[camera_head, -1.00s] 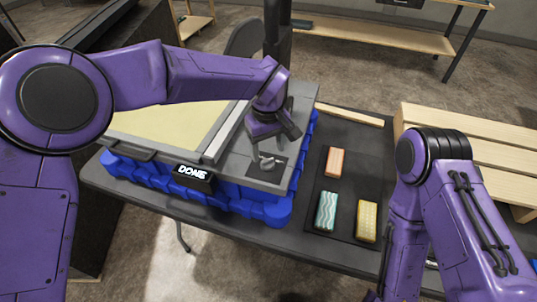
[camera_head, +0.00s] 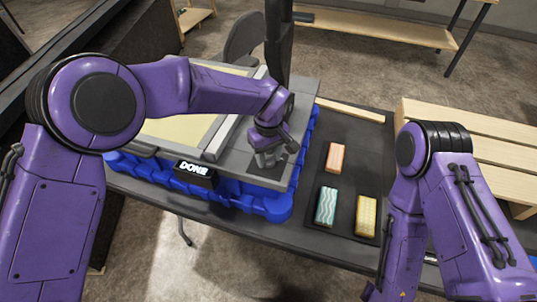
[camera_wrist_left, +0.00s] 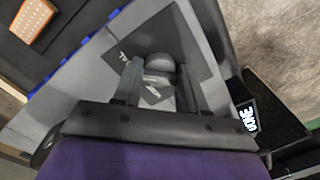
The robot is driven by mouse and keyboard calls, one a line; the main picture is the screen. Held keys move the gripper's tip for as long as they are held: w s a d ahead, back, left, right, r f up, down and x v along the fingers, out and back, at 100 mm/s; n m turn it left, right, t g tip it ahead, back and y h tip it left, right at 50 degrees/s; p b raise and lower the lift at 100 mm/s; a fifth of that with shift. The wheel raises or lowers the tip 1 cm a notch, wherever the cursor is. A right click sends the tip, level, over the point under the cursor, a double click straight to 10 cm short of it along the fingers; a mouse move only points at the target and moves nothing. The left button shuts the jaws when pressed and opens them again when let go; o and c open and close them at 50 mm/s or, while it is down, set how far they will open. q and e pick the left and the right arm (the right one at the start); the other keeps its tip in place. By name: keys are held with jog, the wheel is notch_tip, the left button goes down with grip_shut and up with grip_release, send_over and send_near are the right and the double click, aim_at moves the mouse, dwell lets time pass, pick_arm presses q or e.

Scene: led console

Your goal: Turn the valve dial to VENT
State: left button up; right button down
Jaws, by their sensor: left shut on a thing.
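The grey valve dial (camera_wrist_left: 159,66) sits on a dark square plate (camera_wrist_left: 190,50) on the grey console (camera_head: 232,150). My left gripper (camera_head: 267,163) reaches down onto it from above. In the left wrist view its two fingers (camera_wrist_left: 158,82) stand on either side of the dial's knob, shut on it. Small white lettering shows on the plate by the fingers, too small and tilted to read surely. In the head view the gripper hides most of the dial. A small black display (camera_head: 194,171) on the console's front reads DONE. My right gripper is out of view.
The console rests on a blue ribbed base (camera_head: 262,205) on a dark table (camera_head: 290,243). Right of it, an orange block (camera_head: 334,157), a teal wavy block (camera_head: 325,207) and a yellow block (camera_head: 366,217) lie on a dark mat. A slatted wooden pallet (camera_head: 470,130) stands beyond.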

pick_arm(q)
jog(key=shift+n, duration=0.3)
jog(key=shift+n+p, duration=0.6)
jog(key=shift+n, duration=0.4)
jog(key=n, duration=0.4)
jog(key=shift+n, duration=0.3)
jog(key=n, duration=0.5)
jog(key=shift+f, duration=0.15)
jog(key=n+b, duration=0.1)
jog(key=n, duration=0.4)
jog(key=shift+b, duration=0.3)
jog(key=shift+n, duration=0.4)
jog(key=o, duration=1.1)
jog(key=shift+c, duration=0.2)
jog(key=shift+a, duration=0.1)
